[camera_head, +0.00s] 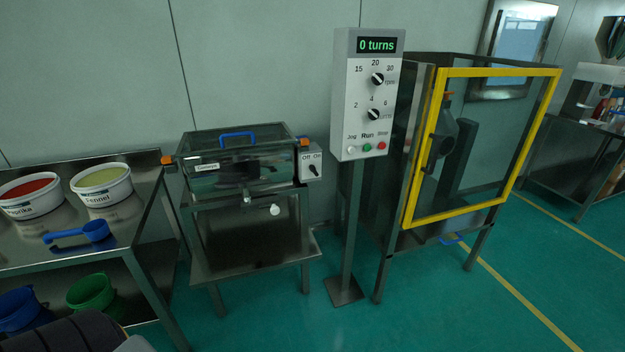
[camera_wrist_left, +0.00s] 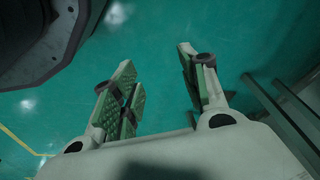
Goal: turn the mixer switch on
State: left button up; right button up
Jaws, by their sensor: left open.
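A light switch box (camera_head: 311,164) marked Off and On is fixed to the right end of a steel machine (camera_head: 228,170) with a clear lid and a blue handle. Its small black knob (camera_head: 313,171) seems to lean toward the Off side, but it is too small to be sure. My left gripper (camera_wrist_left: 157,76) shows in the left wrist view, open and empty, above the green floor and away from the switch. The gripper itself is not visible in the head view. My right gripper is in neither view.
A grey control panel (camera_head: 348,115) on a post reads 0 turns. Right of it stands a yellow-framed guard (camera_head: 405,205). A steel table (camera_head: 125,220) at left holds tubs of paprika (camera_head: 30,196) and fennel (camera_head: 101,187) and a blue scoop (camera_head: 95,231). Floor (camera_head: 270,325) in front is clear.

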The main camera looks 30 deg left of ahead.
pick_arm(q)
jog(key=w+a+r+n+t+b, duration=0.25)
jog(key=w+r+t+b, duration=0.3)
jog(key=w+r, duration=1.15)
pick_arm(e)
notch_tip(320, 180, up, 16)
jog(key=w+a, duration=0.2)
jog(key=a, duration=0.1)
pick_arm(q)
jog(key=w+a+r+n+t+y+b, duration=0.1)
jog(key=w+a+r+n+t+y, duration=0.3)
jog(key=w+a+r, duration=0.5)
jog(key=w+a+r+n+t+y, duration=0.3)
jog(key=w+a+r+n+t, duration=0.2)
jog(key=w+r, duration=1)
jog(key=shift+w+a+r+t+y+b, duration=0.15)
jog(key=shift+w+a+t+y+b, duration=0.3)
jog(key=shift+a+t, duration=1.7)
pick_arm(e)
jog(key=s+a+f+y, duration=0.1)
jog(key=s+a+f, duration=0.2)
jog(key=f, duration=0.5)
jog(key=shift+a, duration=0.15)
pick_arm(q)
jog(key=shift+a+g, duration=0.3)
jog(key=shift+g, duration=0.1)
jog(key=shift+w+r, duration=0.1)
jog(key=shift+r, duration=0.05)
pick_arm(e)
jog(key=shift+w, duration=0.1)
